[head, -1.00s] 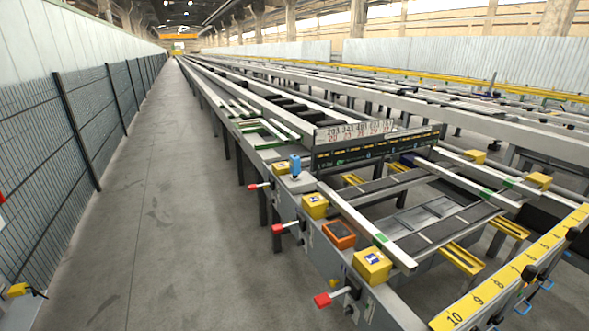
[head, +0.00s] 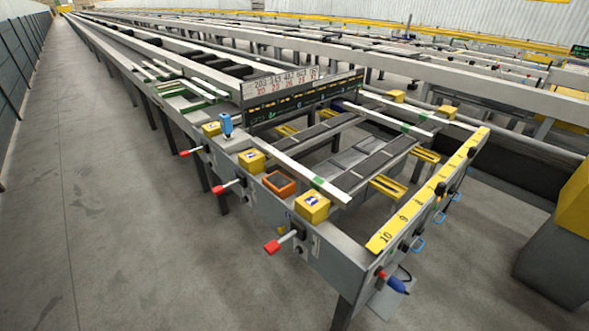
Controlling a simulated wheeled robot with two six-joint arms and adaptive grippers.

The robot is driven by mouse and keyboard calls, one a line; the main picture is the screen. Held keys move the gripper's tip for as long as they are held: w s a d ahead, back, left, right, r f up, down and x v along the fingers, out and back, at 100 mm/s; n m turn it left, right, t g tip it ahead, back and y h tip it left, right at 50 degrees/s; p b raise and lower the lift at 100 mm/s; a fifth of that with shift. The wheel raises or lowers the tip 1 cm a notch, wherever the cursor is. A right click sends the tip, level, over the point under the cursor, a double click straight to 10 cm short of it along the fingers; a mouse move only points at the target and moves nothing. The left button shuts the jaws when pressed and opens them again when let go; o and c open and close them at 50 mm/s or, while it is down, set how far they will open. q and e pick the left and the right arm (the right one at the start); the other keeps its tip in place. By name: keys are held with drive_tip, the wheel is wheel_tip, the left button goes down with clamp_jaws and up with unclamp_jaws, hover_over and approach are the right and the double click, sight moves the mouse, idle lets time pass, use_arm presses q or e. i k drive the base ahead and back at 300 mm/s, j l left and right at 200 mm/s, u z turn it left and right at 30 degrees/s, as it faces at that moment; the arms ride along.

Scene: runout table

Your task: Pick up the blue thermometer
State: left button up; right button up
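A small upright blue device (head: 227,124), which looks like the blue thermometer, stands on a grey plate at the left edge of the runout table (head: 335,235). It is beside a yellow block (head: 211,129). A second blue item with a red end (head: 398,285) is at the table's near right corner, by a dark cable. It is too small to tell exactly what it is. Neither of my grippers shows in the head view.
Red-tipped levers (head: 272,246) stick out from the table's left side into the aisle. Yellow blocks (head: 312,208) and an orange box (head: 279,184) line that edge. The grey floor (head: 120,240) at left is clear. A yellow and grey machine (head: 560,235) stands at right.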

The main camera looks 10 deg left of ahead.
sight(226, 120)
drive_tip(key=i+j, duration=0.25)
drive_tip(key=j, duration=0.15)
drive_tip(key=i+j+z, duration=0.1)
drive_tip(key=i+j, duration=0.15)
drive_tip(key=j, duration=0.15)
drive_tip(key=i+j+z, duration=0.1)
drive_tip(key=i+j, duration=0.15)
drive_tip(key=j, duration=0.2)
drive_tip(key=i+j, duration=0.25)
drive_tip(key=j, duration=0.2)
drive_tip(key=i+j+z, duration=0.1)
drive_tip(key=j, duration=0.35)
drive_tip(key=i+j, duration=0.3)
drive_tip(key=j, duration=0.15)
drive_tip(key=i+j+z, duration=0.1)
drive_tip(key=j, duration=0.35)
drive_tip(key=i+j, duration=0.3)
drive_tip(key=j, duration=0.2)
drive_tip(key=i+z, duration=0.05)
